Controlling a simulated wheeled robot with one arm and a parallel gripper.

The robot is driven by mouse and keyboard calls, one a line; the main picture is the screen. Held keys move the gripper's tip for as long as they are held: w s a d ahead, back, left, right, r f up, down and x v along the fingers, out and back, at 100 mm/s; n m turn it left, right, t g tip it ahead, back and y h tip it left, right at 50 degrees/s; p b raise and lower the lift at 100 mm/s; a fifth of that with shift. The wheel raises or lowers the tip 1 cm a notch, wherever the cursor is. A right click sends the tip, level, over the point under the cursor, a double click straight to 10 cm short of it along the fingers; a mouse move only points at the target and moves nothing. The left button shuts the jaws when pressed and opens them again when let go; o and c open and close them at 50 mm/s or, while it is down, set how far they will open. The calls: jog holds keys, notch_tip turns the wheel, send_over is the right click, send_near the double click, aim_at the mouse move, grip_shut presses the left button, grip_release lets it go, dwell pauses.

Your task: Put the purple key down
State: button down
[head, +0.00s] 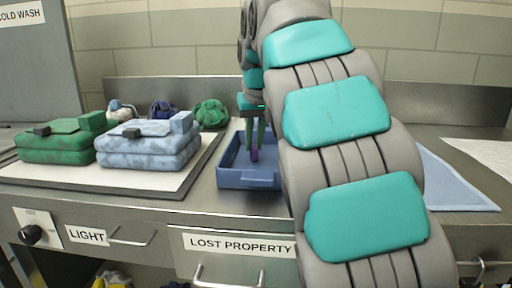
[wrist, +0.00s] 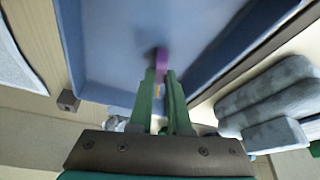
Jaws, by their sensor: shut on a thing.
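My gripper (head: 256,140) reaches down into a blue tray (head: 248,179) on the metal counter. Its green fingers are shut on the purple key (head: 254,154), which hangs low between the fingertips, inside the tray's walls. In the wrist view, the key (wrist: 162,60) sticks out past the fingertips (wrist: 160,80) over the tray's blue floor (wrist: 115,45). A small yellow part shows between the fingers. I cannot tell whether the key touches the floor.
A blue cloth (head: 455,182) lies at right. The drawer below is labelled LOST PROPERTY (head: 240,245).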

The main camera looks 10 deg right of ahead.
jog(key=shift+f, duration=0.15)
jog(key=c, duration=0.9)
grip_release()
jog(key=shift+o, duration=0.2)
jog(key=p+v, duration=0.1)
jog(key=v, duration=0.7)
jog(key=shift+p, duration=0.3)
